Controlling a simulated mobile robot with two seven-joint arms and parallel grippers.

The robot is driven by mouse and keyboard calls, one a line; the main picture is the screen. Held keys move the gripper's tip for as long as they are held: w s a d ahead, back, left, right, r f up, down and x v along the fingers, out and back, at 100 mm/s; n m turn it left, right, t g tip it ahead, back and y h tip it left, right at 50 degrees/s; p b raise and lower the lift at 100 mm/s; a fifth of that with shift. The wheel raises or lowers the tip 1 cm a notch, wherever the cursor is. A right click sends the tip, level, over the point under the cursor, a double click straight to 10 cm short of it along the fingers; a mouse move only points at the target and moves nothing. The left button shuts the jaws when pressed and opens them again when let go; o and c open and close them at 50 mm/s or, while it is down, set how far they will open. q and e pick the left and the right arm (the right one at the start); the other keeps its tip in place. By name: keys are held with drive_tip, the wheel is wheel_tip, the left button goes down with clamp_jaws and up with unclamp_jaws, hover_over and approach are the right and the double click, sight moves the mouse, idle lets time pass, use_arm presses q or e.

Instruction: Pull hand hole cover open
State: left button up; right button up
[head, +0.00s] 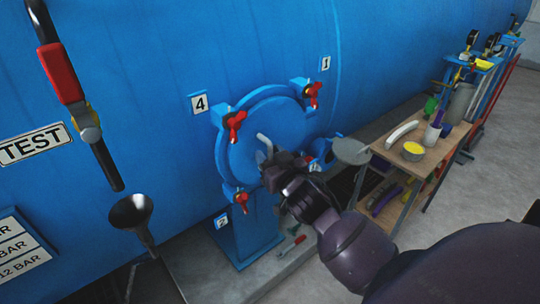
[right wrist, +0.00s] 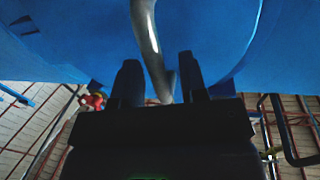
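The hand hole cover (head: 243,156) is a round blue disc on the side of the big blue tank. A pale curved handle (head: 264,143) stands out from it. My right gripper (head: 268,172) is at the cover, by the lower part of the handle. In the right wrist view, the grey handle (right wrist: 147,38) comes down between the two dark fingers of this gripper (right wrist: 161,82). Gaps show on both sides, so the fingers look open around it. Part of the cover's right side is hidden by my right arm. My left gripper is out of view.
Red-handled clamps (head: 235,121) sit around the cover's rim, with number plates beside them. A bench (head: 425,165) with tools and a round grey plate (head: 351,151) stand at the right. A black funnel (head: 131,211) is at the left.

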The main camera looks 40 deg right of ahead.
drive_tip(key=shift+c, duration=0.5)
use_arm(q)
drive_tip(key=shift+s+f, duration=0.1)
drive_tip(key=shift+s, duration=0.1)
use_arm(e)
clamp_jaws()
